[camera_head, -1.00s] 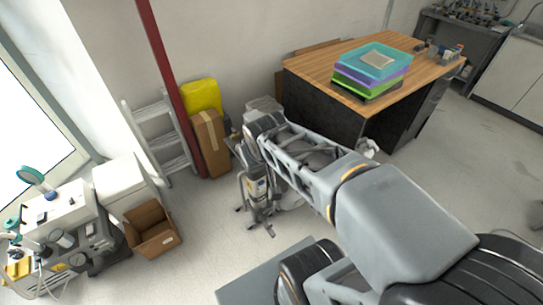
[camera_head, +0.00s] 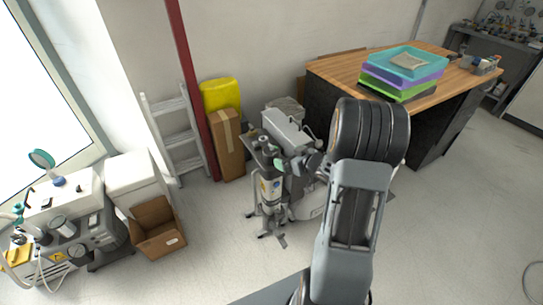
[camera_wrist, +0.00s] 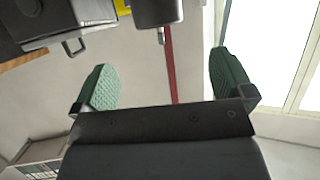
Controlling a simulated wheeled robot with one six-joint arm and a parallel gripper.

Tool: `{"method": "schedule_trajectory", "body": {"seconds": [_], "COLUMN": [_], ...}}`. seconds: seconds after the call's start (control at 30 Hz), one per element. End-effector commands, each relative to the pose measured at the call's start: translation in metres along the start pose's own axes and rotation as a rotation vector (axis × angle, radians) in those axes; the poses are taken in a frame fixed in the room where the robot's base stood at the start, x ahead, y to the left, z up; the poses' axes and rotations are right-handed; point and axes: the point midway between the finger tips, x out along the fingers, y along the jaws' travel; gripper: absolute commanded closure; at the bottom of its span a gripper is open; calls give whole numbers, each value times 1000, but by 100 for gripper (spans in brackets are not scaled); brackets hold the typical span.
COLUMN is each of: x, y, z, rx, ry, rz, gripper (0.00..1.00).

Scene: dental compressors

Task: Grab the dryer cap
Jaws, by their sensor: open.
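A compressor unit (camera_head: 300,135) with a slim upright dryer cylinder (camera_head: 269,190) stands on the floor left of my arm in the head view. A small dark top part, possibly the dryer cap (camera_head: 266,166), sits at the cylinder's upper end; it is too small to be sure. My gripper (camera_wrist: 160,62) is open and empty in the wrist view, its green-padded fingers wide apart. A dark cylinder (camera_wrist: 157,12) with a small fitting shows beyond the fingers at the top edge; I cannot tell which part it is. My arm hides part of the compressor's right side.
A wooden-topped desk (camera_head: 335,70) with stacked trays (camera_head: 402,75) stands behind right. A cardboard box (camera_head: 228,145), a red post (camera_head: 193,85) and a ladder (camera_head: 178,138) stand behind. An open box (camera_head: 157,228) and another machine (camera_head: 65,215) are at left. Floor between is clear.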

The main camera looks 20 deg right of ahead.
Motion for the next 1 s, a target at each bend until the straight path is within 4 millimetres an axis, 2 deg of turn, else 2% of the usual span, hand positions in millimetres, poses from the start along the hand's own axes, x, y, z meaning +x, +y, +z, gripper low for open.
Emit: {"method": "schedule_trajectory", "body": {"seconds": [0.1,0.23,0.57,0.8,1.0], "x": [24,43,65,97,110], "y": [-1,0,0,2,2], "z": [1,0,0,2,1], "rx": [-1,-1,-1,-2,-1], "ry": [0,0,0,-1,0], "rz": [-3,-1,1,0,3], "gripper": [0,0,0,0,0]}}
